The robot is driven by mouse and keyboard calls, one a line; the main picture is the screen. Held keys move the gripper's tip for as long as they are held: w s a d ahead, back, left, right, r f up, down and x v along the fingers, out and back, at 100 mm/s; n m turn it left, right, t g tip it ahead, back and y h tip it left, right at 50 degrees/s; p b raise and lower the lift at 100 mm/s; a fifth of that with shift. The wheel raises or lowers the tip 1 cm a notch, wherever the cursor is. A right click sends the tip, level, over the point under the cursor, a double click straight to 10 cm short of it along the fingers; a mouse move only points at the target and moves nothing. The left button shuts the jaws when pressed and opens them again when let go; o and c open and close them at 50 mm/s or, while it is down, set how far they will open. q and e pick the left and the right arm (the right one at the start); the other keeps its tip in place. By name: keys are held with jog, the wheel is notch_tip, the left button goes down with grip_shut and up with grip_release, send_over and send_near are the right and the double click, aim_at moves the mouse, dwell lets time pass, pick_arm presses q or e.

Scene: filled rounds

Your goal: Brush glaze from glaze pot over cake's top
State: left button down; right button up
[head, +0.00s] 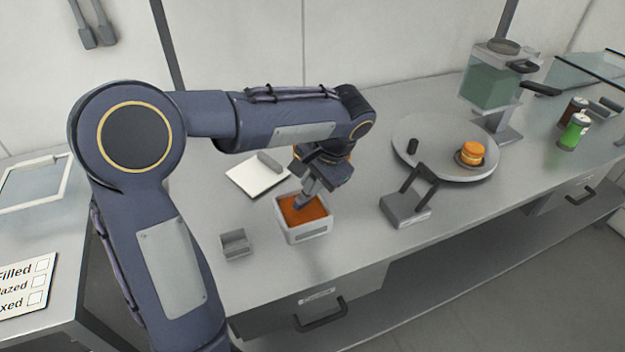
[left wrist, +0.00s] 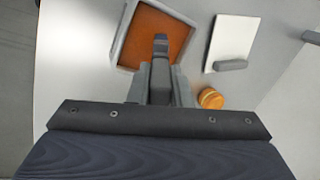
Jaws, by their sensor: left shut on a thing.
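The glaze pot (head: 303,237) is a square white-grey container with orange-brown glaze inside, on the counter. It also shows in the left wrist view (left wrist: 122,48). My left gripper (head: 318,182) is shut on a brush (head: 305,201) and points down over the pot. The brush (left wrist: 160,52) reaches over the glaze in the left wrist view; whether its tip touches the glaze I cannot tell. A round orange cake (head: 472,152) sits on a small dark base on the round grey plate (head: 430,165) at the right. My right gripper is not in view.
Another orange round thing (left wrist: 210,98) stands near the pot, mostly hidden by my gripper in the head view. A white board (head: 250,180), a small grey holder (head: 236,245) and a grey stand (head: 406,205) surround the pot. A green-filled dispenser (head: 490,80) stands behind the plate.

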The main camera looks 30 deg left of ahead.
pick_arm(q)
jog(key=shift+f+b, duration=0.35)
jog(key=shift+f, duration=0.2)
dwell(1.7)
jog(key=shift+r, duration=0.1)
notch_tip(320, 180, up, 7)
jog(key=p, duration=0.6)
dwell(0.8)
